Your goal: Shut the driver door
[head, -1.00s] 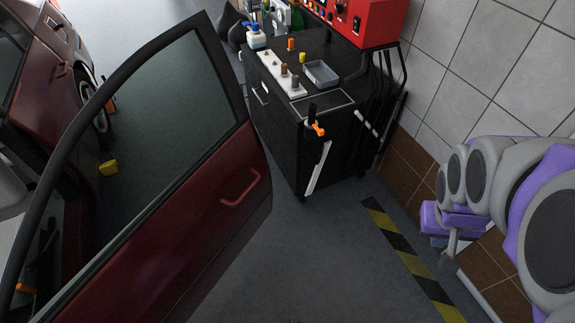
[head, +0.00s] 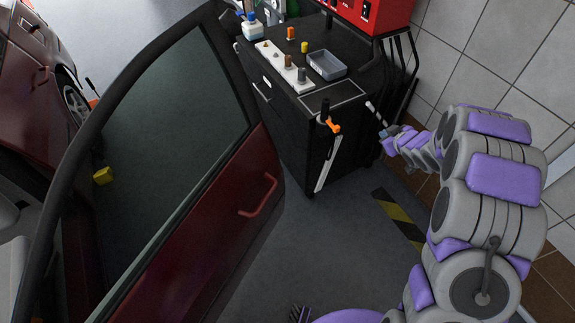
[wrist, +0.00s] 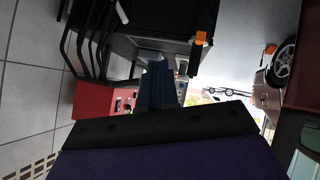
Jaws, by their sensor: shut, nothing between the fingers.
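The driver door (head: 200,240) is dark red, with a dark-framed window and a red pull handle (head: 262,197). It stands swung open across the left half of the head view, its free edge close to the black tool cart. My gripper (head: 385,134) is beyond the door's free edge, to the right of the cart and apart from the door. In the wrist view my gripper (wrist: 157,85) shows as dark fingers together, with nothing between them. I cannot tell whether the dark red part at the wrist view's right edge is this door.
The black cart (head: 285,125) carries a tray (head: 327,65), bottles and a red box (head: 372,15). A tiled wall (head: 490,60) stands to the right, near my arm. Another red car (head: 30,70) is at the far left. Grey floor (head: 320,240) lies between door and wall.

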